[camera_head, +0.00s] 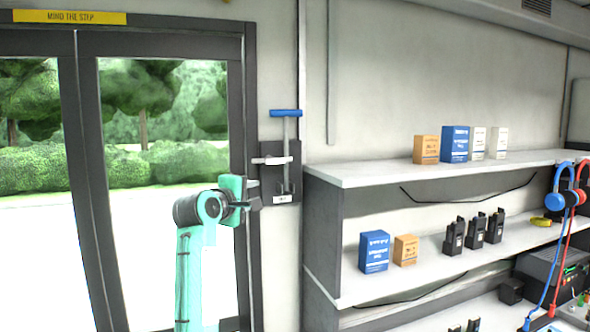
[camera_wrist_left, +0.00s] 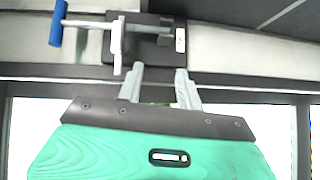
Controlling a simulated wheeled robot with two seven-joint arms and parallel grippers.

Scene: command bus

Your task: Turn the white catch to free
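The white catch (camera_head: 272,160) is a bar lying roughly level across a dark wall plate (camera_head: 293,172) beside the door frame. A grey rod with a blue T-handle (camera_head: 286,113) runs upright on this plate. In the left wrist view the white catch (camera_wrist_left: 117,48) sits at top centre, with the blue handle (camera_wrist_left: 57,22) to its left. My left gripper (camera_head: 254,193) is just below and left of the catch in the head view. Its two grey fingers (camera_wrist_left: 160,69) are apart with nothing between them, close to the catch's near end. My right gripper is out of view.
The glazed door (camera_head: 165,190) is left, behind my left arm. The wall above the shelves is bare.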

